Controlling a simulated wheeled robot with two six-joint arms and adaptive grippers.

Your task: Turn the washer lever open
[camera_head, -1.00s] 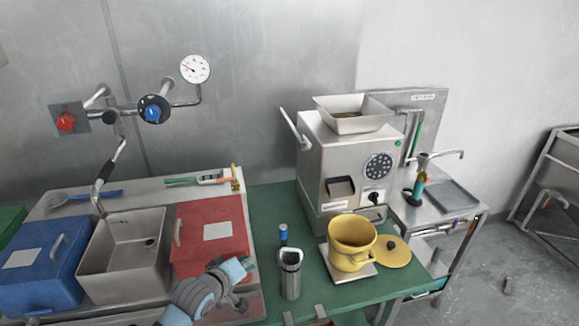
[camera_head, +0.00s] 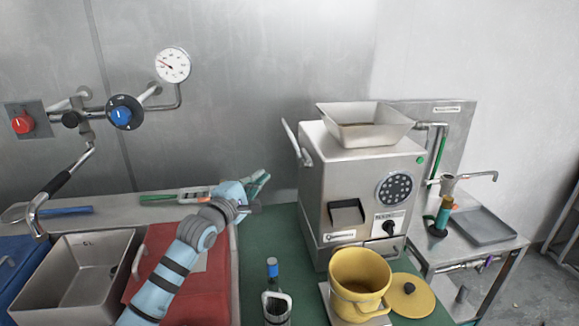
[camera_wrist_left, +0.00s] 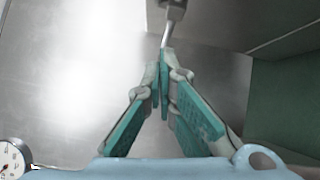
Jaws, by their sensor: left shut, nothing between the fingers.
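A metal lever (camera_head: 297,143) sticks up at an angle from the left side of the steel machine (camera_head: 375,190). My left gripper (camera_head: 262,181) is past the red-lidded bin, left of the machine and lower than the lever, apart from it in the head view. In the left wrist view its teal-padded fingers (camera_wrist_left: 161,75) meet at the tips with nothing between them. A metal rod (camera_wrist_left: 172,32) lies just beyond the tips there; I cannot tell whether they touch. My right gripper is not in view.
A red lid (camera_head: 165,262) and a steel sink (camera_head: 75,280) lie left. Wall pipes with a blue knob (camera_head: 121,115) and a gauge (camera_head: 173,65) are behind.

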